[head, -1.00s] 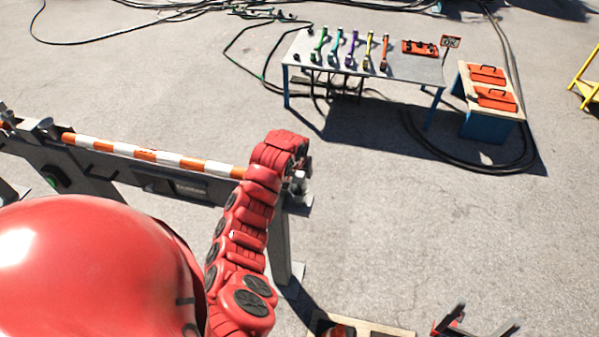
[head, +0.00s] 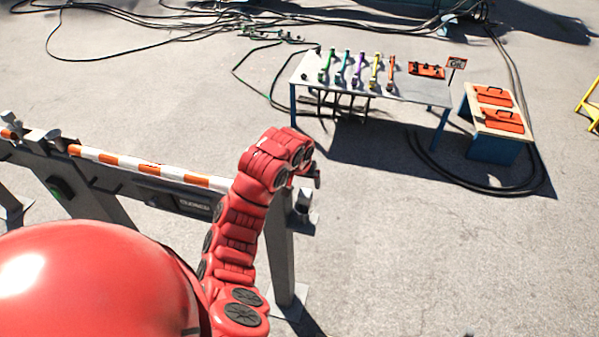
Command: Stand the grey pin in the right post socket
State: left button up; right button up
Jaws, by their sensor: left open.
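The grey stand's right post (head: 282,262) rises beside my raised red arm. A small grey fitting at its top (head: 303,200) may be the right post socket, but my arm partly covers it and I cannot see into it. My left gripper (head: 314,176) is open, small and partly hidden behind the arm's bent wrist, just above that fitting. I cannot tell whether it touches anything. I cannot make out the grey pin. My right gripper is out of view.
An orange-and-white striped bar (head: 135,164) lies along the grey beam, its right end hidden behind my arm. Behind stand a table (head: 425,92) with several coloured tools and a wooden-topped blue bench (head: 480,118) with orange cases.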

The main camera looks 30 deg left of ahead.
pick_arm(q)
jog(key=a+p+v, duration=0.1)
jog(key=p+v, duration=0.1)
jog(key=v, duration=0.7)
jog(key=shift+s+d+r, duration=0.15)
jog(key=shift+d+r, duration=0.2)
jog(key=shift+d, duration=0.15)
